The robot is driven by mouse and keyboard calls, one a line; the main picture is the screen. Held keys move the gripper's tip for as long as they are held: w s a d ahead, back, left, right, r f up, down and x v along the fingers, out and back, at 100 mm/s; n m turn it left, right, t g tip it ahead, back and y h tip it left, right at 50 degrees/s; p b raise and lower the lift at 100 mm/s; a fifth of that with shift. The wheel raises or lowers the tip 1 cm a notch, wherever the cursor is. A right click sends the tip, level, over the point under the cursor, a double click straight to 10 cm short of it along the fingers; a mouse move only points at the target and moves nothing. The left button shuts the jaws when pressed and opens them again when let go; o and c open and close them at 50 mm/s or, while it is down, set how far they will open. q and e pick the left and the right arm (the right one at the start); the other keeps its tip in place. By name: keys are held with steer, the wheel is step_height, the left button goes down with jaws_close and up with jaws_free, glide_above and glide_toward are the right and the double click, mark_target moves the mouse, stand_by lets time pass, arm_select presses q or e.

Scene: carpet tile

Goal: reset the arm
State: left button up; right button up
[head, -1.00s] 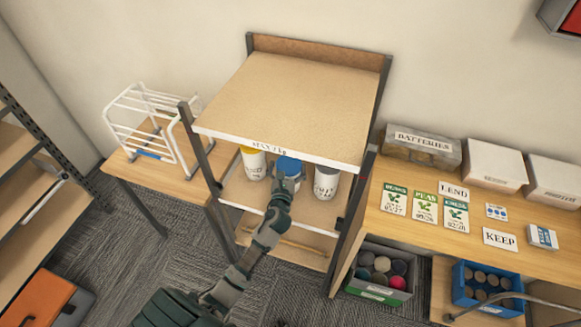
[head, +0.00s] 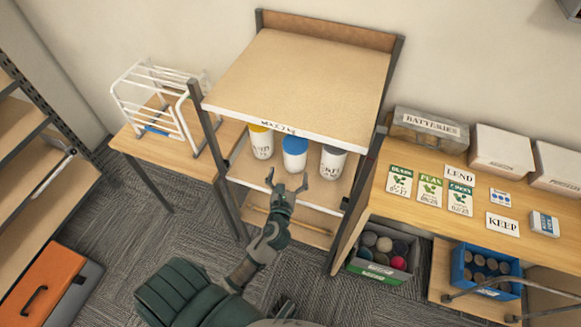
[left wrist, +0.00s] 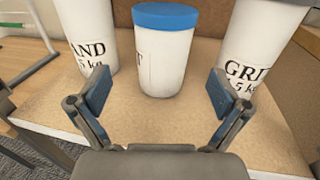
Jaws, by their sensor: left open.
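My left gripper (head: 288,185) is open and empty in front of the middle shelf (head: 250,170) of the rack. In the left wrist view its two fingers (left wrist: 152,95) are spread wide, short of a white jar with a blue lid (left wrist: 165,52). That blue-lidded jar (head: 294,155) stands upright on the shelf, between a yellow-lidded jar (head: 261,142) on the left and a grey-topped jar (head: 332,162) on the right. The fingers are apart from the jars. My right gripper is not in view.
The rack's top board (head: 300,85) overhangs the jars. A white wire rack (head: 160,100) stands on the left table. On the right desk are seed packets (head: 430,188), cards and boxes; a bin of balls (head: 383,250) and a blue crate (head: 487,272) sit below.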

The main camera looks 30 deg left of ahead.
arm_select(q)
steer(key=shift+d, duration=0.1)
steer(key=shift+d+r, duration=0.1)
steer(key=shift+d, duration=0.2)
